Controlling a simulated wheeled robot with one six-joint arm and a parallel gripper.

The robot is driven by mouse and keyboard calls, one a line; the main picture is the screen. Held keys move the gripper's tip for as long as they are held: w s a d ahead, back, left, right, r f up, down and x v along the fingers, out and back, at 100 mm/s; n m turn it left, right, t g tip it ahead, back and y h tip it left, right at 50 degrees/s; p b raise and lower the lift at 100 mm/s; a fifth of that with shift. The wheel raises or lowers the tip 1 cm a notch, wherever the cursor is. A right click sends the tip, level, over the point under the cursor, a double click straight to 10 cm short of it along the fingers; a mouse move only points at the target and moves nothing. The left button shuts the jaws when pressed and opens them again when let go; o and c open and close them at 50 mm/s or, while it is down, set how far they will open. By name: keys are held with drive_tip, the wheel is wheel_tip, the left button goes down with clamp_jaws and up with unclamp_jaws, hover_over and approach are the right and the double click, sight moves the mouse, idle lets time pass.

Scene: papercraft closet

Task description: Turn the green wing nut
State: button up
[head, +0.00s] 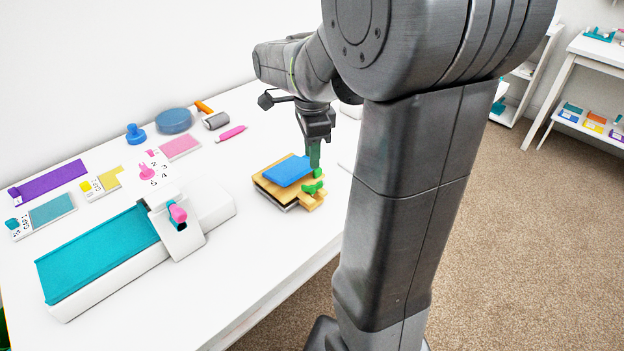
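A small wooden press (264,186) with a blue top sheet (288,171) sits on the white table. Two bright green wing nuts show at its right side, a rear one (318,173) and a front one (312,188). My gripper (314,164) points down right above the rear wing nut. Its dark body ends in green fingers that look very close to or touching that nut. The fingers overlap from this angle, so I cannot tell whether they are open or closed on it. The front wing nut stands clear of the fingers.
A white machine with a teal bed (100,250) and a pink knob (178,213) fills the table's front left. Coloured sheets, a blue stamp (135,134), a blue disc (174,120) and a pink tool (230,133) lie behind. My arm hides the table's right end.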

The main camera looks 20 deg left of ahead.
sight(312, 182)
wheel_tip(312, 182, down, 8)
drive_tip(key=shift+r+b, duration=0.1)
drive_tip(key=shift+b, duration=0.35)
drive_tip(key=shift+c, duration=0.4)
clamp_jaws()
